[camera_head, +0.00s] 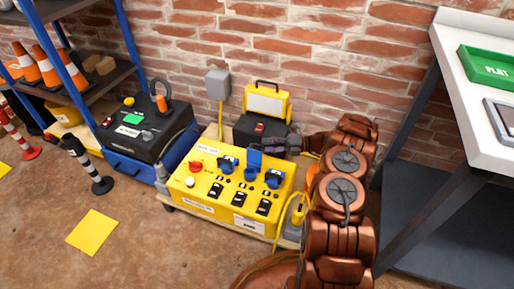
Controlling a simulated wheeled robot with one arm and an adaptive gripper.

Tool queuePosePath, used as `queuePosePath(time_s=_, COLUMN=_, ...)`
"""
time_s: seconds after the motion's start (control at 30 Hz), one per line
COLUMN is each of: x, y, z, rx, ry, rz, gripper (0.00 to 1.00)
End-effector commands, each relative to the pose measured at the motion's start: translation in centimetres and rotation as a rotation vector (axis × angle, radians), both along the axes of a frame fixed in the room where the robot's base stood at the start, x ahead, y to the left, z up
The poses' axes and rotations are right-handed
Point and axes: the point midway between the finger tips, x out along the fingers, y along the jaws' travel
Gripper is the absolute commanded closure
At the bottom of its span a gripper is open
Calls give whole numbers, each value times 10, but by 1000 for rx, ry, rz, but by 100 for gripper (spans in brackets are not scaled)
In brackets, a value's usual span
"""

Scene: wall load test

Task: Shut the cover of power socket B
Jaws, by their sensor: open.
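The left socket (228,164) and the right socket (274,178) look covered, though this is hard to tell at this size. My gripper (256,146) is open, just behind and right of the top of the raised cover. I cannot tell whether it touches the cover.
A red button (196,166) and several black switches sit on the box. Behind it are a grey wall box (217,84) and a yellow work lamp (266,101). A black case (146,129) stands left, a white-topped bench (470,90) right. The floor in front is mostly clear.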

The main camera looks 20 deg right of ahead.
Motion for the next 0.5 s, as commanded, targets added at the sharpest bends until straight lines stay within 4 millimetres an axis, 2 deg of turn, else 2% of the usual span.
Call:
queuePosePath(time_s=0.1, x=5, y=18, z=-3, rx=6, ry=2, rz=3, gripper=59)
queuePosePath(time_s=0.23, x=13, y=32, z=-3, rx=2, ry=0, rz=3, gripper=59)
queuePosePath(time_s=0.5, x=16, y=41, z=-1, rx=1, ry=0, rz=1, gripper=59)
